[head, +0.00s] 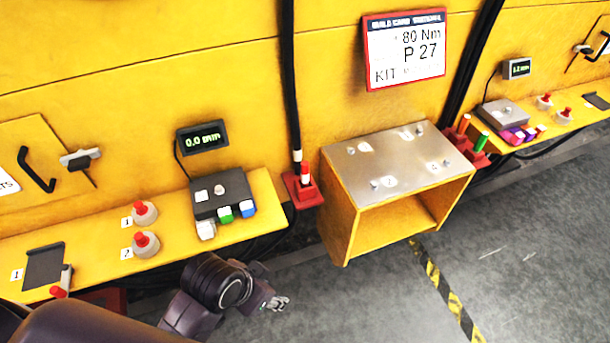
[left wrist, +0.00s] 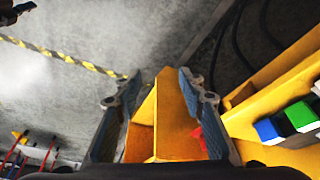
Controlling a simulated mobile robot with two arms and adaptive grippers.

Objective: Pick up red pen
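An orange-red pen-like peg (head: 464,124) stands upright beside a green one (head: 481,141) in a red holder (head: 468,150) right of the yellow box. A red-and-white pen-like piece (head: 305,172) stands in another red holder (head: 306,196) left of the box. I cannot tell which is the red pen. My left gripper (head: 276,302) is low in front of the left shelf, apart from both holders. In the left wrist view my left gripper (left wrist: 158,88) has its fingers spread and nothing between them. A dark part in that view's top left corner may be my right gripper; its state is unclear.
A yellow box (head: 345,222) with a metal top and open front stands between the holders. The left yellow shelf (head: 85,240) carries a button unit (head: 222,195) and red-topped knobs (head: 145,214). Grey floor with striped tape (head: 447,297) is clear at the lower right.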

